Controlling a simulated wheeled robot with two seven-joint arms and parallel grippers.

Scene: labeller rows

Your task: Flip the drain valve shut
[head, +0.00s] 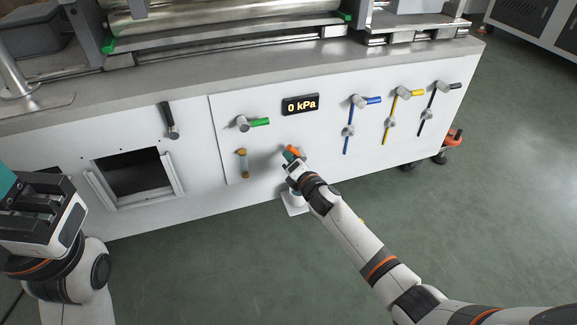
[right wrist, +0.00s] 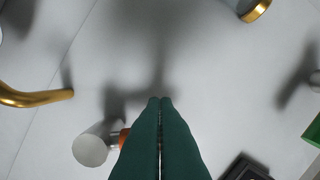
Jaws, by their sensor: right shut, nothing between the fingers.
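A valve with an orange handle (head: 290,152) is on the white front panel, below the pressure display; I take it for the drain valve. My right gripper (head: 288,163) is at this valve and hides much of it. In the right wrist view its green fingers (right wrist: 160,103) are shut with nothing between them. There the valve's grey round hub (right wrist: 90,150) and a bit of orange show just left of the fingers, partly covered; I cannot tell whether they touch. My left gripper (head: 42,200) is at the far left, away from the panel; its fingers are unclear.
The display (head: 300,104) reads 0 kPa. A green-handled valve (head: 252,123) and a brass-capped sight tube (head: 242,163) are left of the orange one. Blue (head: 366,101), yellow (head: 404,94) and black (head: 442,87) valves are right. A brass pipe (right wrist: 35,97) shows nearby.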

